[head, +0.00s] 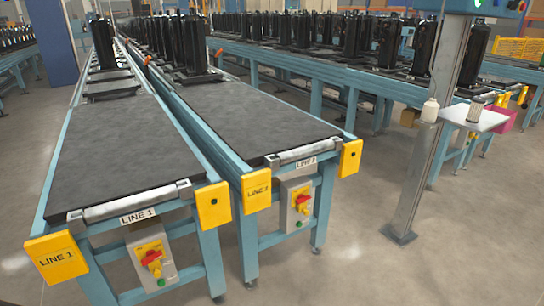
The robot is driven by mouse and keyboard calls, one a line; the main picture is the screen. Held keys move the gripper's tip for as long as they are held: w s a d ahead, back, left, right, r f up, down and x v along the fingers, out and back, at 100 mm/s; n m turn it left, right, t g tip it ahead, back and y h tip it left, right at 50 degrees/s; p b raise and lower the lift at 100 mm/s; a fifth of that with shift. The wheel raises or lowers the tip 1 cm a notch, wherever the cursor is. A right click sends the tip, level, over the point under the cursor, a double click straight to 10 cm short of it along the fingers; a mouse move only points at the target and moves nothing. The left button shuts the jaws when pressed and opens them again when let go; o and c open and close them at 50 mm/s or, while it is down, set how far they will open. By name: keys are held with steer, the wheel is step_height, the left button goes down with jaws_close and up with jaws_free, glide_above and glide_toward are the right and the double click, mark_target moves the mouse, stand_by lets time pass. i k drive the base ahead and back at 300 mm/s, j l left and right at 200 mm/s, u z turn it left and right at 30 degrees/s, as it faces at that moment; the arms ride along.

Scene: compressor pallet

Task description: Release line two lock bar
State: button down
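The line two conveyor (250,115) runs away from me in the head view, with a dark flat bed and a blue frame. A silver bar (304,151) with dark end brackets lies across its near end, above the LINE 2 label (306,162). I cannot tell whether this bar is locked. Yellow end plates flank it, the left one marked LINE 2 (257,191). Below hangs a grey control box with a yellow panel and red switch (302,202). My gripper is not in view.
The line one conveyor (115,145) stands close on the left, with a similar end bar (132,205). Black compressors (190,45) stand farther back. A grey post (432,130) and small white shelf (473,116) stand at right. Floor between line two and the post is clear.

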mark_target(301, 209)
steer(key=i+l+u, duration=0.25)
steer(key=i+l, duration=0.15)
steer(key=l, duration=0.15)
steer(key=i, duration=0.5)
